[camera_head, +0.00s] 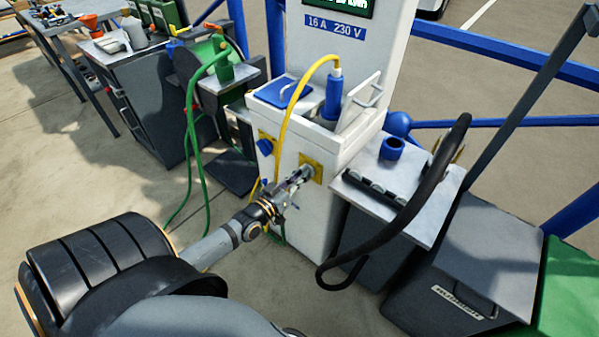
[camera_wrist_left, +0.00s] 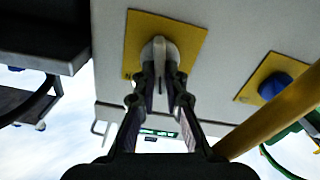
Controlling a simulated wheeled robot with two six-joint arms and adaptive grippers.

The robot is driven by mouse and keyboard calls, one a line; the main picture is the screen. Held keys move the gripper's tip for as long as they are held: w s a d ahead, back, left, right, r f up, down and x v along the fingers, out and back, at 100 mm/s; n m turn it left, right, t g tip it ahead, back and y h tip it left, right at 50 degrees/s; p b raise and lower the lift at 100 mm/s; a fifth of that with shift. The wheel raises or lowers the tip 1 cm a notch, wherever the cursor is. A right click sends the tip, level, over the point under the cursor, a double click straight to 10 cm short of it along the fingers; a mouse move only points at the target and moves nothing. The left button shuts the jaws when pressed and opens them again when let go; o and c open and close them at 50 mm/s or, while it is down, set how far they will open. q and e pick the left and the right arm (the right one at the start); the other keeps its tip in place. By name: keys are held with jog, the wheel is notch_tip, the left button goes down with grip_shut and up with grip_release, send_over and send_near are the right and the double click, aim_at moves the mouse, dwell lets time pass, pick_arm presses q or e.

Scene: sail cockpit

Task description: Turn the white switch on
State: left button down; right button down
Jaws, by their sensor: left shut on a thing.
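The white switch (camera_wrist_left: 158,46) sits on a yellow plate (camera_wrist_left: 187,35) on the front of the white power pedestal (camera_head: 330,145). My left gripper (camera_wrist_left: 160,75) is at the switch, with its two fingers closed on either side of the knob. In the head view, my left gripper (camera_head: 300,176) reaches the right-hand yellow plate, and its fingers mostly cover the switch. A blue knob (camera_wrist_left: 275,86) on a second yellow plate is beside it, apart from the gripper. My right gripper is not in view.
A yellow cable (camera_head: 289,110) hangs down the pedestal from a blue plug (camera_head: 333,95), close to my left gripper. A side table (camera_head: 437,181) with a thick black hose (camera_head: 440,172) stands at the right. Green hoses (camera_head: 190,120) hang at the left.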

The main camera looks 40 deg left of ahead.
pick_arm(q)
jog(key=shift+d+f+m+p, duration=0.1)
jog(key=shift+d+m+p, duration=0.1)
jog(key=shift+m+p, duration=2.35)
jog(key=shift+d+m+p, duration=0.15)
jog(key=shift+m+p, duration=1.35)
jog(key=shift+m, duration=1.95)
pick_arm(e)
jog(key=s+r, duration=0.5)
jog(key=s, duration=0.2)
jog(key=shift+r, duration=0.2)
pick_arm(q)
jog(key=shift+s, duration=0.1)
jog(key=c, duration=1.4)
grip_release()
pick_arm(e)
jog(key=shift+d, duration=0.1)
pick_arm(q)
jog(key=shift+s, duration=0.1)
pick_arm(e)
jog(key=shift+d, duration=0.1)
pick_arm(q)
jog(key=s, duration=1.1)
jog(key=shift+s+a, duration=0.35)
jog(key=shift+a, duration=0.1)
